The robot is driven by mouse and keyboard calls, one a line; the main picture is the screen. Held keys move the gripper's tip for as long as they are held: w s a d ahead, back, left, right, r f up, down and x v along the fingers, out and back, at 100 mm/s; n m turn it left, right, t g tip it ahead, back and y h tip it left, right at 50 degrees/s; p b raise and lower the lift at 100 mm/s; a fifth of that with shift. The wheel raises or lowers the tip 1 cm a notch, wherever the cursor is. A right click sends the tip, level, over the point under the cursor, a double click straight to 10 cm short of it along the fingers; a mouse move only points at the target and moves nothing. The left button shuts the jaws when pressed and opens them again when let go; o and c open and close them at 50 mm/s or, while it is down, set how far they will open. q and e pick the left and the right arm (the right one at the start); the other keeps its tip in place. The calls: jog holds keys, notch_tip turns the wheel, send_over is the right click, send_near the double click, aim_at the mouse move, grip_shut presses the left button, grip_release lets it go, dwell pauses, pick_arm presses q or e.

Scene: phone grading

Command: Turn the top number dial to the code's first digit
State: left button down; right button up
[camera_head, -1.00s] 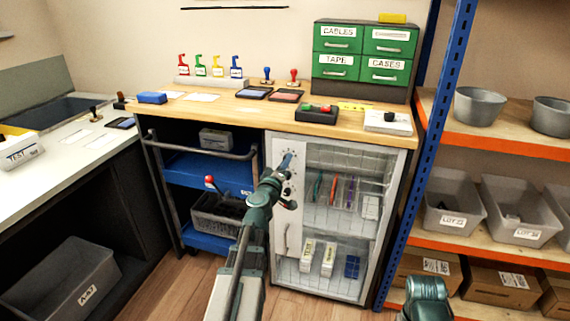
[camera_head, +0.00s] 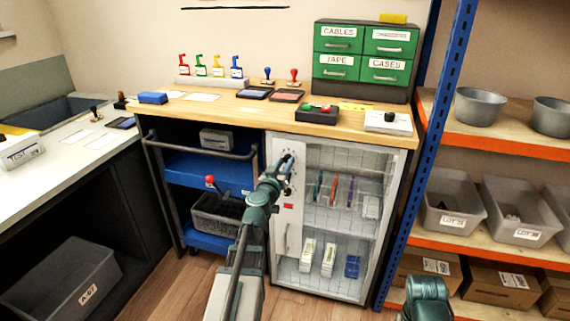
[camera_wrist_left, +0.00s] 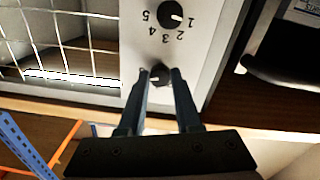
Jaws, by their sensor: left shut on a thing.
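The white cabinet's left panel (camera_head: 284,222) carries the dials. In the left wrist view, which is upside down, the top number dial (camera_wrist_left: 159,74) is a small dark knob on the pale panel, close to the counter edge. My left gripper (camera_wrist_left: 160,76) is shut on it, one finger on each side. Its digits are mostly hidden by the fingers. Another black dial (camera_wrist_left: 170,15) with digits 1 to 5 around it sits farther along the panel; its white mark points towards the 1. In the head view, my left gripper (camera_head: 287,160) covers the upper panel. My right gripper is out of view.
The wooden counter (camera_head: 225,108) runs just above the panel. Wire-mesh doors (camera_head: 340,225) lie right of it. A blue cart (camera_head: 205,170) with a dark rail stands to its left. A blue shelf post (camera_head: 425,150) rises at the right.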

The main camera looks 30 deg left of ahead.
pick_arm(q)
jog(key=shift+m, duration=0.4)
jog(key=c, duration=0.6)
grip_release()
